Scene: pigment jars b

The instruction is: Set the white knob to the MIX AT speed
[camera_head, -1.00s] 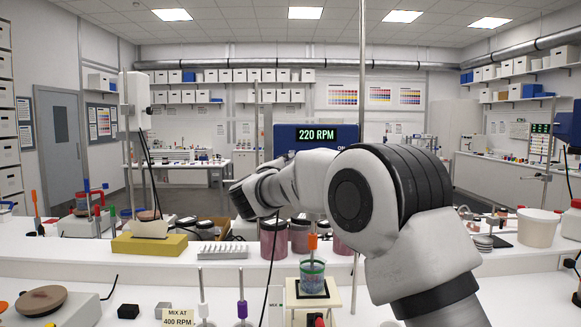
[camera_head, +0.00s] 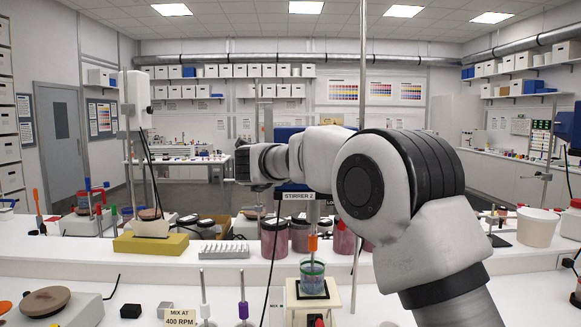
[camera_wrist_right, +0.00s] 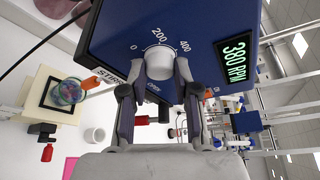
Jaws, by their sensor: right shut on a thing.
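The white knob (camera_wrist_right: 159,62) is on the front of the blue stirrer box (camera_wrist_right: 110,40) in the right wrist view, with dial marks 0, 200 and 400 around it. My right gripper (camera_wrist_right: 155,82) is shut on the knob, one finger on each side. In the head view, a card (camera_head: 180,317) reads MIX AT 400 RPM. My right arm hides the knob, the display and most of the stirrer box (camera_head: 288,133) there. My left gripper is in neither current view.
A beaker (camera_head: 312,280) stands on a cream stand (camera_head: 335,297) below the stirrer. Dark pink jars (camera_head: 274,238) stand behind it. A tall metal rod (camera_head: 361,90) rises near my right arm.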

